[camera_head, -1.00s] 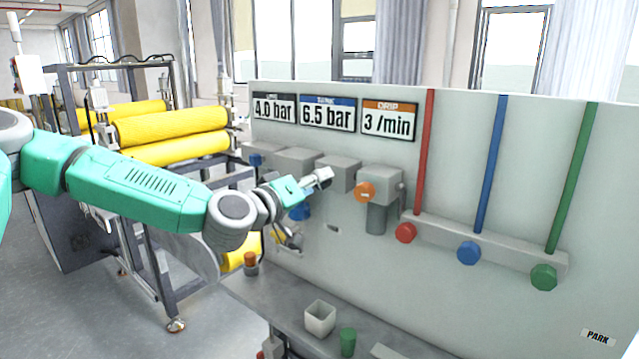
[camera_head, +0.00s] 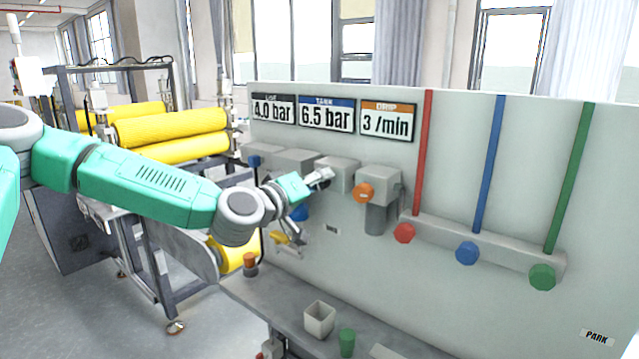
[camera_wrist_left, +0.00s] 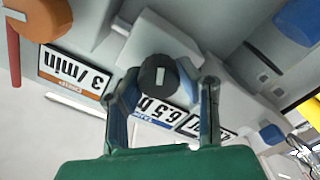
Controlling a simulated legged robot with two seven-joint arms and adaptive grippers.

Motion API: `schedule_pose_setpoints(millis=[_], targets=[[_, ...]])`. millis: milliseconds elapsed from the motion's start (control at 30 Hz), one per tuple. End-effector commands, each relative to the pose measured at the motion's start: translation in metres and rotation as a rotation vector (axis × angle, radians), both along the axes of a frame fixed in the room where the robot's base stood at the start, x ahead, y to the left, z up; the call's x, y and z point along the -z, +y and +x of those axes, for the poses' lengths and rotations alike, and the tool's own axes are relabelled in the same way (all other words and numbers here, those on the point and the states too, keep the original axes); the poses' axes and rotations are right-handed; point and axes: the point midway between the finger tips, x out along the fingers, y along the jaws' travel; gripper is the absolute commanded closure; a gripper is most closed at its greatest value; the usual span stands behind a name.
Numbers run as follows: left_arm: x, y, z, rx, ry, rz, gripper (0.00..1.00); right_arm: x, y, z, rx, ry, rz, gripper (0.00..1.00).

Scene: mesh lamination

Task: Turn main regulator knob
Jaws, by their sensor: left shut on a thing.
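The main regulator knob appears to be the black round knob (camera_wrist_left: 158,74) with a white mark, on a grey block in the left wrist view. My left gripper (camera_wrist_left: 165,82) has a finger on each side of this knob and is shut on it. In the head view my left gripper (camera_head: 322,178) is at the front of the grey blocks on the panel (camera_head: 470,180), and the knob is hidden there. The display signs read 4.0 bar (camera_head: 273,111), 6.5 bar (camera_head: 326,116) and 3 /min (camera_head: 387,121). My right gripper is not in view.
An orange knob (camera_head: 364,192) is just right of my left gripper, and a blue knob (camera_head: 299,213) is below it. Red (camera_head: 404,233), blue (camera_head: 467,253) and green (camera_head: 542,277) knobs are further right. A white cup (camera_head: 319,319) stands on the shelf below.

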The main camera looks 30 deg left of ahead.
Motion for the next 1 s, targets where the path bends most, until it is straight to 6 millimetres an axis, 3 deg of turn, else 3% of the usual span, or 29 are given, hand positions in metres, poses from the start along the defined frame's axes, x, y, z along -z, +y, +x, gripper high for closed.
schedule_pose_setpoints(millis=[600,1000], targets=[[0.009,0.003,0.0,-0.004,0.04,-0.4,0.99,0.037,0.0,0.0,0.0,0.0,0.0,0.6],[0.008,0.003,0.0,-0.004,0.053,-0.537,0.99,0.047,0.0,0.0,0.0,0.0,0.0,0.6]])
